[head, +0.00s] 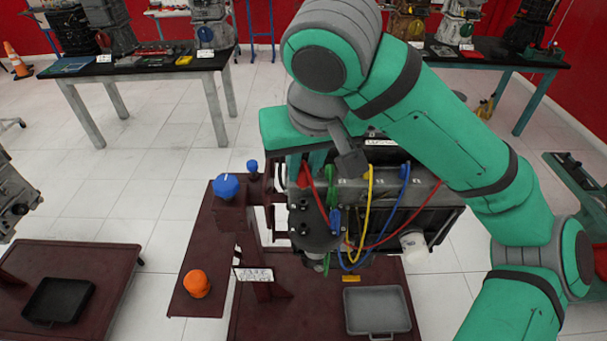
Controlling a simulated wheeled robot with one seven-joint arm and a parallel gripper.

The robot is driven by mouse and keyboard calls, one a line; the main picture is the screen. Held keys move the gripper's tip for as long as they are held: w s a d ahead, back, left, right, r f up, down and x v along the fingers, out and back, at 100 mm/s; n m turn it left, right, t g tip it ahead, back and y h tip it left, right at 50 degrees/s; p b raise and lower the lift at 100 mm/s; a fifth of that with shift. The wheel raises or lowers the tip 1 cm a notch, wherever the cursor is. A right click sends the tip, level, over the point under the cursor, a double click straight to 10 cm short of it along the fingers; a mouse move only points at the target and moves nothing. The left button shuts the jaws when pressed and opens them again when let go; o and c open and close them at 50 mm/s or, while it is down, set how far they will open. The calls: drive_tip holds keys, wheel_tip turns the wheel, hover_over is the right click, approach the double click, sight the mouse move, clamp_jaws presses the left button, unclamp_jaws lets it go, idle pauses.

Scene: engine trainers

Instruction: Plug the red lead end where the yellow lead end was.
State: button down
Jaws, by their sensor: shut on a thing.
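An engine (345,195) stands on a stand, with coloured leads draped over its near side. My gripper (301,172) is over the engine's left end, shut on what looks like the red lead end; the jaws are partly hidden by the arm. The red lead (318,196) hangs from there, loops low across the front and rises to the engine's right side. The yellow lead (369,205) runs from the engine's top and curves down to the left; its lower end is hard to make out. The blue lead (403,190) runs beside it. The sockets are too small to tell.
A grey tray (377,311) lies on the dark red base below the engine. A black tray (57,300) sits on another stand.

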sight(305, 185)
drive_tip(key=shift+w, duration=0.25)
drive_tip(key=shift+f, duration=2.8)
drive_tip(key=shift+f, duration=0.1)
drive_tip(key=shift+f, duration=2.6)
drive_tip(key=shift+f, duration=0.9)
drive_tip(key=c, duration=1.6)
unclamp_jaws()
